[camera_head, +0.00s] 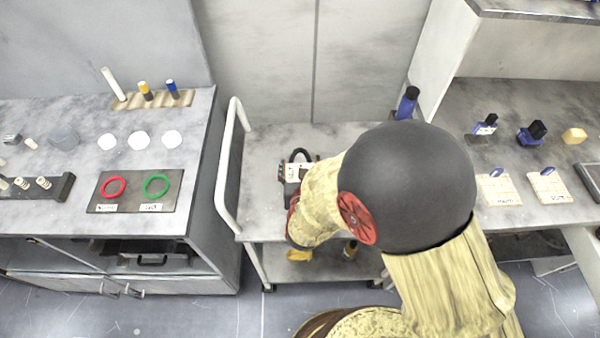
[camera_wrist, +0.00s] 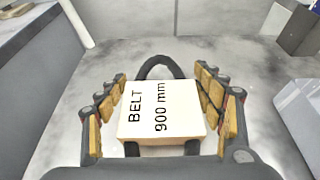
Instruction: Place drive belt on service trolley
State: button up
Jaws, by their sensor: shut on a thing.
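The drive belt (camera_head: 301,154) is a black loop with a white block marked "BELT 900 mm"; the block (camera_wrist: 160,112) fills the middle of the wrist view, with the black loop (camera_wrist: 158,66) arching beyond it. My gripper (camera_wrist: 162,84) is shut on the belt's block, one padded finger at each side. In the head view my gripper (camera_head: 296,172) is partly hidden by my arm. The service trolley (camera_head: 262,160) has a grey top and a white side handle. The belt is over its top; I cannot tell whether it touches.
A left bench (camera_head: 200,150) holds red and green rings on a dark plate (camera_head: 134,204). A right bench (camera_head: 560,110) holds blue-and-black items and labelled pads. A dark blue bottle (camera_head: 407,103) stands near the trolley's back right. The trolley top's left and back look clear.

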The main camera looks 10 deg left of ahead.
notch_tip(320, 180, down, 4)
jog(key=shift+w+a+r+b, duration=0.15)
jog(key=shift+r+b, duration=0.05)
jog(key=shift+b, duration=0.7)
jog(key=shift+r, duration=0.1)
jog(key=o, duration=1.2)
jog(key=shift+o, duration=0.6)
